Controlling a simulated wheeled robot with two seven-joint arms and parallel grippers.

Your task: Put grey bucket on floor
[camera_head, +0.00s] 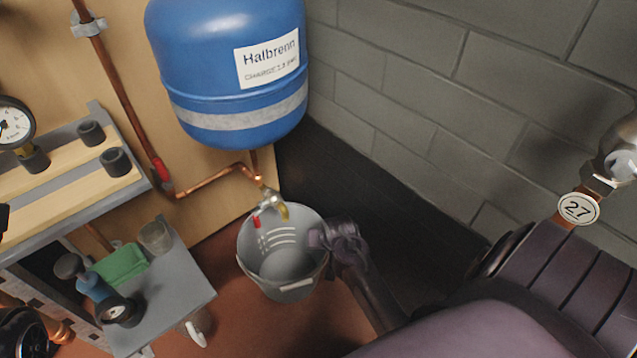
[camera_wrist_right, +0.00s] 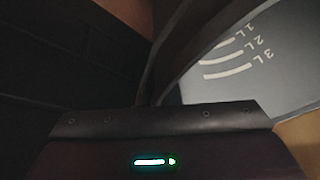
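The grey bucket (camera_head: 284,293) is below the tap, under the blue tank, with its open top facing up toward me. White level marks show on its inside wall. My right gripper (camera_head: 322,238) is at the bucket's right rim and appears shut on it. In the right wrist view the dark fingers (camera_wrist_right: 165,75) meet the rim of the bucket (camera_wrist_right: 285,75), and the litre marks show inside. The reddish-brown floor (camera_head: 240,335) shows around the bucket; I cannot tell whether its base touches the floor. My left gripper is not in view.
The blue tank (camera_head: 225,75) hangs above, with a copper pipe and tap (camera_head: 270,198) just over the bucket. A grey shelf (camera_head: 180,290) with cups and a green item stands left. The grey block wall (camera_head: 430,100) is right. Some floor is clear in front of the bucket.

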